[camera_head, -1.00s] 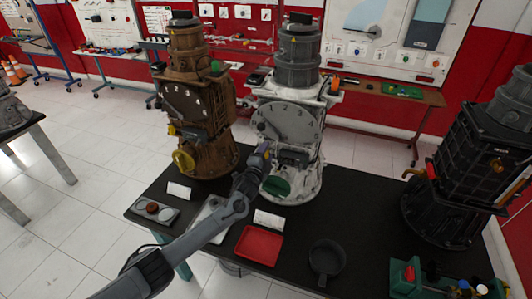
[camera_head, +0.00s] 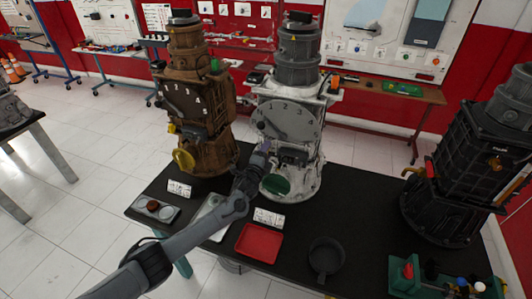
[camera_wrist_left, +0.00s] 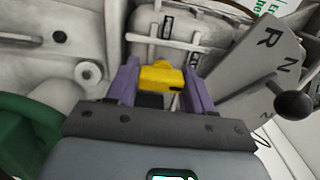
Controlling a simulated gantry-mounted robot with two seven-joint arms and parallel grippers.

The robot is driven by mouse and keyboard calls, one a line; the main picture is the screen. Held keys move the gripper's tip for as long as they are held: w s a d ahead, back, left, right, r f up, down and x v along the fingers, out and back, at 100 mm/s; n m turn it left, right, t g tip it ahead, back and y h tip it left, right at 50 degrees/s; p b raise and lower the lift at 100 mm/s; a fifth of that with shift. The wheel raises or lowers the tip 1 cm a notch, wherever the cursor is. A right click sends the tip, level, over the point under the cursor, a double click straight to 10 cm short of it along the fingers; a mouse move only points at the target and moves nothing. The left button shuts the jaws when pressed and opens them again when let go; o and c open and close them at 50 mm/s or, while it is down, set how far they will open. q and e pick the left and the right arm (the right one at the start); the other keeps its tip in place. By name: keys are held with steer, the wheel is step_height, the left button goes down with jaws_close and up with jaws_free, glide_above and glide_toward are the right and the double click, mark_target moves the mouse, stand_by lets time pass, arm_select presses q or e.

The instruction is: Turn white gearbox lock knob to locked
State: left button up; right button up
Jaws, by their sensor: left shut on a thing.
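The white gearbox (camera_head: 308,178) stands upright on the black table, with a grey numbered dial (camera_head: 290,122) on its front. My left gripper (camera_head: 268,147) is at its front, just below the dial. In the left wrist view, a yellow knob (camera_wrist_left: 161,77) sits between the purple fingers of my left gripper (camera_wrist_left: 160,88), which is shut on it. The knob's far side and base are partly hidden. A grey plate marked R and N (camera_wrist_left: 262,68) with a dark round-ended lever (camera_wrist_left: 294,100) is just right of the fingers. My right gripper is out of view.
A brown gearbox (camera_head: 208,158) stands left of the white one, a black gearbox (camera_head: 450,180) at the right. A red tray (camera_head: 259,244), a dark pan (camera_head: 326,257) and a green part (camera_head: 276,186) lie nearby. In the wrist view, green (camera_wrist_left: 25,140) shows at the left.

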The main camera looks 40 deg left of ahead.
arm_select(q)
steer(key=o, duration=1)
steer(key=shift+c, duration=0.2)
steer(key=p+v, duration=0.1)
steer(key=v, duration=1)
steer(key=shift+p, duration=0.3)
